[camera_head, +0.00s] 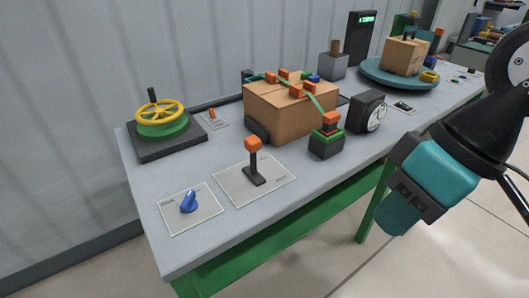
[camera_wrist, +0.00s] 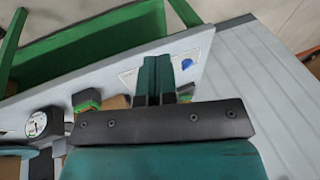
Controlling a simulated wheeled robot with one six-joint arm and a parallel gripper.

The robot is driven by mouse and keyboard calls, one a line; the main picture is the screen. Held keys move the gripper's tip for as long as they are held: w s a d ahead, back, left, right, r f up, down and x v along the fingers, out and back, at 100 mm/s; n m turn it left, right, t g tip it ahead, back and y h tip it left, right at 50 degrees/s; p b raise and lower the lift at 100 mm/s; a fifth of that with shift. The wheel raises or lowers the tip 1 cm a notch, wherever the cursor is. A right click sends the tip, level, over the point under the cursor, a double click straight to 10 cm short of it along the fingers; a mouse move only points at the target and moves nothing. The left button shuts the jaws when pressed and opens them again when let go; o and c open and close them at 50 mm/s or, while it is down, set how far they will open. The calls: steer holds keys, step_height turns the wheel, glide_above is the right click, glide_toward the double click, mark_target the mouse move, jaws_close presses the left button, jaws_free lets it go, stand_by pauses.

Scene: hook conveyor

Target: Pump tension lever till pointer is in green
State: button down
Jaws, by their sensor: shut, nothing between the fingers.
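A lever with an orange knob (camera_head: 253,144) stands roughly upright on a pale plate (camera_head: 225,182) near the table's front. A dark block with a green band and orange top (camera_head: 326,140) stands to its right. A black gauge with a white dial (camera_head: 376,118) is farther right; it also shows in the wrist view (camera_wrist: 37,124). Its pointer and any green zone are too small to read. My gripper (camera_head: 396,216) is in front of the table's edge, right of the lever and apart from it. In the wrist view its teal fingers (camera_wrist: 155,78) are together and empty, hiding the lever.
A strapped cardboard box (camera_head: 285,115) sits behind the lever. A blue knob (camera_head: 189,202) is at front left, and a yellow handwheel (camera_head: 160,113) on a green base at back left. A turntable (camera_head: 372,72) carries another box. The floor before the table is clear.

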steer(key=w+a+f+m+t+y+b, duration=0.3)
steer(key=w+f+m+t+b, duration=0.4)
steer(key=b, duration=0.7)
steer(key=w+a+f+m+t+y+b, duration=0.3)
steer(key=w+f+m+t+b, duration=0.4)
steer(key=m+b, duration=0.4)
steer(key=shift+w+a+t+b, duration=0.5)
steer(key=shift+w+a+b, duration=0.15)
steer(key=shift+w+b, duration=0.7)
